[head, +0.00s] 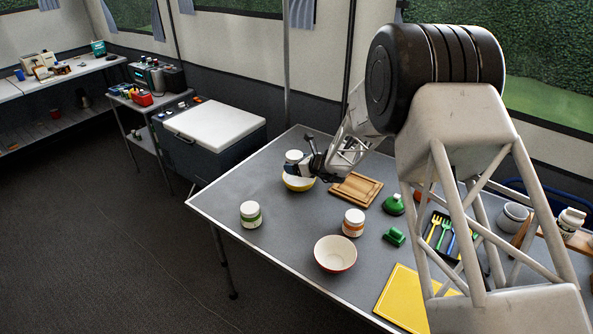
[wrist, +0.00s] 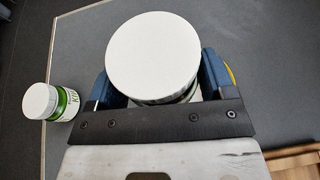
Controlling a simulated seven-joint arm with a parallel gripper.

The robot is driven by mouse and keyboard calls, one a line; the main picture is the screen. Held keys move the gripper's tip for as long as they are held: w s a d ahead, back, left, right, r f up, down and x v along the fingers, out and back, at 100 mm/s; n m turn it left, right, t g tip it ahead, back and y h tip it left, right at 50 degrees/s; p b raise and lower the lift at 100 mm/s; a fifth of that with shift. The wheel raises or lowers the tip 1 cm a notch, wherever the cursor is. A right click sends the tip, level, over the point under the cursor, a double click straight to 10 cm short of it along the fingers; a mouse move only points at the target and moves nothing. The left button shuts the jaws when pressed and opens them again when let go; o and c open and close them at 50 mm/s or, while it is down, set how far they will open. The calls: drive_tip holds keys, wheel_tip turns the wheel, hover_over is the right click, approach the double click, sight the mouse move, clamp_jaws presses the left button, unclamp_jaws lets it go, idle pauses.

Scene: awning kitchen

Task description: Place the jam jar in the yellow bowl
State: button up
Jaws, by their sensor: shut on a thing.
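My gripper (head: 308,163) is shut on a white-lidded jar, the jam jar (head: 293,156). In the wrist view the jar's round white lid (wrist: 153,55) fills the space between the blue fingers (wrist: 158,82), and its label is mostly hidden. The yellow bowl (head: 298,185) stands on the table under my gripper, yellow outside and pale inside. A yellow sliver of it (wrist: 231,74) shows beside the right finger in the wrist view. The jar appears over or in the bowl; I cannot tell whether it touches it.
A green-labelled jar (head: 250,214) stands left of the bowl; it also shows in the wrist view (wrist: 64,101). An orange-labelled jar (head: 353,222) and a red-and-white bowl (head: 335,254) stand nearer. A wooden board (head: 356,188) lies right of the bowl.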

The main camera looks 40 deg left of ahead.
drive_tip(key=shift+f, duration=1.35)
drive_tip(key=shift+f, duration=0.6)
drive_tip(key=o, duration=1.1)
drive_tip(key=shift+c, duration=0.2)
drive_tip(key=shift+r, duration=0.5)
drive_tip(key=shift+d+r, duration=0.2)
drive_tip(key=v, duration=1.1)
drive_tip(key=shift+d+r, duration=0.15)
drive_tip(key=shift+d, duration=0.1)
